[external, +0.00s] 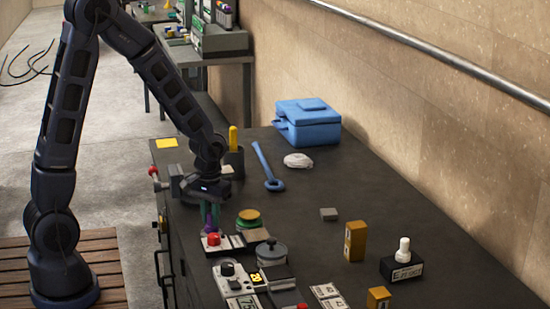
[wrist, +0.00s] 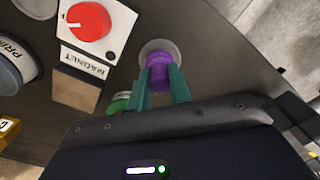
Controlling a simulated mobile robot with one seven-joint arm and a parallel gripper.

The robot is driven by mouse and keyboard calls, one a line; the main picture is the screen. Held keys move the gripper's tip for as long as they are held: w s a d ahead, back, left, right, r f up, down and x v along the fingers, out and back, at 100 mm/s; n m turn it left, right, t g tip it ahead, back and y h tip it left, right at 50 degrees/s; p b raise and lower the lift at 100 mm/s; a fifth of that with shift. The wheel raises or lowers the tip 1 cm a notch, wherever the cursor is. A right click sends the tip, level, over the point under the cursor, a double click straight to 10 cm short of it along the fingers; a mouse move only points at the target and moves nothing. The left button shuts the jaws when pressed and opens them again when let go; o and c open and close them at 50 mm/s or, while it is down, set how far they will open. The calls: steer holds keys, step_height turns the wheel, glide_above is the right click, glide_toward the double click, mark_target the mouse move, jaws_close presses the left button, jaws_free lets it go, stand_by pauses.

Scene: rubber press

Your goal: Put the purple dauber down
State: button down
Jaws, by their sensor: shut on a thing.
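The purple dauber (wrist: 158,68) is between the green fingers of my gripper (wrist: 161,80), which is shut on it. In the wrist view a pale round dish or ring (wrist: 149,48) shows around the dauber's far end. I cannot tell whether the dauber touches it or hangs above it. In the external view my gripper (external: 210,216) points down near the left edge of the dark bench (external: 330,210). A little of the purple dauber (external: 208,230) shows below the fingers there.
A box with a red knob, marked MAGNET (wrist: 91,28), is close beside the dauber. A wooden block (external: 257,236), a yellow-topped round thing (external: 248,216) and a lidded tin (external: 270,254) stand nearby. A blue case (external: 307,124) is at the back. The bench's right side has free room.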

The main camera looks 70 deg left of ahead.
mark_target(210, 214)
steer(key=shift+f, duration=0.3)
steer(key=shift+f, duration=0.1)
steer(key=c, duration=1.3)
jaws_free()
step_height(210, 214, up, 12)
steer(key=shift+s+d+r+m+t, duration=0.8)
steer(key=shift+s+d+r+m, duration=0.7)
steer(key=shift+s+d+r, duration=1.4)
steer(key=shift+s+d+r+m+t, duration=0.8)
steer(key=shift+s+d+r+m, duration=1.05)
steer(key=shift+s, duration=1.95)
steer(key=shift+s+d+r+m+t, duration=1)
steer(key=shift+s+d+r, duration=1)
steer(key=shift+s+r, duration=1.05)
